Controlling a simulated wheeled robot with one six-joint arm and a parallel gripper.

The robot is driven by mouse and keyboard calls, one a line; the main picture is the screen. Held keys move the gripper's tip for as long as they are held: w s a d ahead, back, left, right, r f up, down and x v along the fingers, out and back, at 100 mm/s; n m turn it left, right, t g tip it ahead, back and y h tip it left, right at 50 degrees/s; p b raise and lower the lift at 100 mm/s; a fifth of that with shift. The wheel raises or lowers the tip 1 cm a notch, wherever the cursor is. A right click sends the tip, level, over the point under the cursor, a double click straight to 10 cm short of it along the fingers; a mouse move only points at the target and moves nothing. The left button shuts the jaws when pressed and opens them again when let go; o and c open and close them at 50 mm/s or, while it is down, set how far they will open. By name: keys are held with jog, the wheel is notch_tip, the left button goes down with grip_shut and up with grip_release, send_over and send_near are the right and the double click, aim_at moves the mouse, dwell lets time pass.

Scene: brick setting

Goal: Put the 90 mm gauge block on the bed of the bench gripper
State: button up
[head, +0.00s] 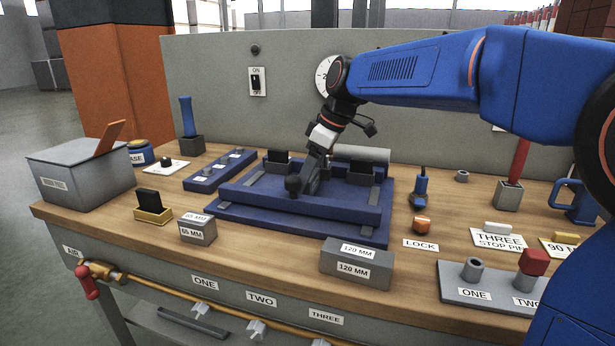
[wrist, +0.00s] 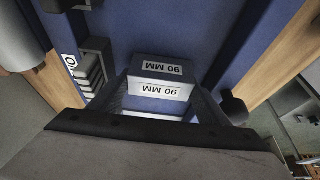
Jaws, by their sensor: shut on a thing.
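The grey 90 mm gauge block (wrist: 162,72), with white labels, sits between the fingers of my gripper (wrist: 160,100) in the wrist view. My gripper (head: 308,183) is shut on it and points down over the blue bench gripper (head: 290,207) in the head view. There the block is mostly hidden behind the gripper and the blue front bar. The blue bed (wrist: 200,25) shows beyond the block in the wrist view. Whether the block touches the bed I cannot tell.
The 65 mm block (head: 198,231) and 120 mm block (head: 356,264) stand in front of the bench gripper. Dark jaws (head: 361,173) stand at its back. An orange-topped part (head: 422,224) and a stop-pin plate (head: 455,283) are to the right. A grey bin (head: 80,178) is at far left.

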jog(key=o, duration=1.2)
jog(key=shift+o, duration=0.2)
jog(key=v, duration=1.2)
